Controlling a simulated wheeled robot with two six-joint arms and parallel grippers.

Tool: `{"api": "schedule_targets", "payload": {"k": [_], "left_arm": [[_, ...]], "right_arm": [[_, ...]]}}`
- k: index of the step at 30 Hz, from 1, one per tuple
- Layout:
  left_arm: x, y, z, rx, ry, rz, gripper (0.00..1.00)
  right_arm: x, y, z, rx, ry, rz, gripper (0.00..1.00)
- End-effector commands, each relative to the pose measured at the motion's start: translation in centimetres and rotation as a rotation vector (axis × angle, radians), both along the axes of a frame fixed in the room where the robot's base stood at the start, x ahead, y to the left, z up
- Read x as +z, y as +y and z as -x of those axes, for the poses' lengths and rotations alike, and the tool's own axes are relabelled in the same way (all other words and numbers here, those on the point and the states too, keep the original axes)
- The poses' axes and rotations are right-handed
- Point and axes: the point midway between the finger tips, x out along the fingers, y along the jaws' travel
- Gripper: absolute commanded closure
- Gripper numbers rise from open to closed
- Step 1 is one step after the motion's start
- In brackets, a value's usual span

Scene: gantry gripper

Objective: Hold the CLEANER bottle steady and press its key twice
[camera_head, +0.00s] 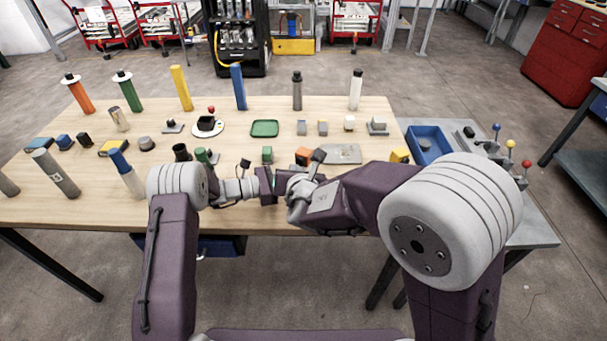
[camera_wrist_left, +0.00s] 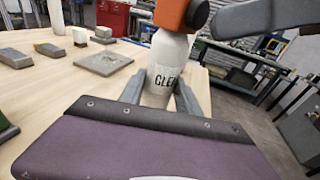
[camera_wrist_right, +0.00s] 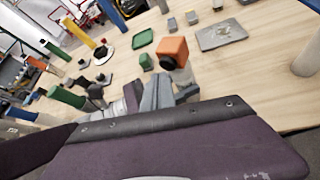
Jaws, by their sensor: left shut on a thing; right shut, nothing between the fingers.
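The CLEANER bottle (camera_wrist_left: 166,70) is white with part of its label showing, and stands upright in the left wrist view. My left gripper (camera_wrist_left: 160,88) is shut on its body, one finger on each side. The bottle's orange head (camera_wrist_left: 172,13) has a round black part, the key by its look; the head also shows in the head view (camera_head: 303,155) and right wrist view (camera_wrist_right: 172,47). My right gripper (camera_wrist_right: 157,88) is shut and empty, its fingertips close beside the head. Whether they touch the black key (camera_wrist_right: 167,62) I cannot tell. My arms hide the bottle's body in the head view.
A grey plate (camera_head: 340,153) lies just right of the bottle's head. A green block (camera_head: 267,154) is to its left. Upright posts and small blocks cover much of the wooden table (camera_head: 320,108). A blue tray (camera_head: 430,143) and coloured levers stand at the right.

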Motion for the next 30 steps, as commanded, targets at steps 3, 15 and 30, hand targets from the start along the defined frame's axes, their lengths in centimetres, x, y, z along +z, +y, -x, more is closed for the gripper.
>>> {"api": "schedule_targets", "payload": {"k": [3, 15, 30], "left_arm": [[0.0, 0.0, 0.0, 0.000, 0.001, -0.001, 0.90], [0.0, 0.0, 0.0, 0.000, 0.001, -0.001, 0.90], [0.0, 0.0, 0.0, 0.000, 0.001, -0.001, 0.90]], "right_arm": [[0.0, 0.0, 0.1, 0.000, 0.000, 0.000, 1.00], [0.0, 2.3, 4.1, 0.004, -0.001, -0.001, 1.00], [0.0, 2.8, 5.3, 0.000, 0.000, 0.000, 1.00]]}}
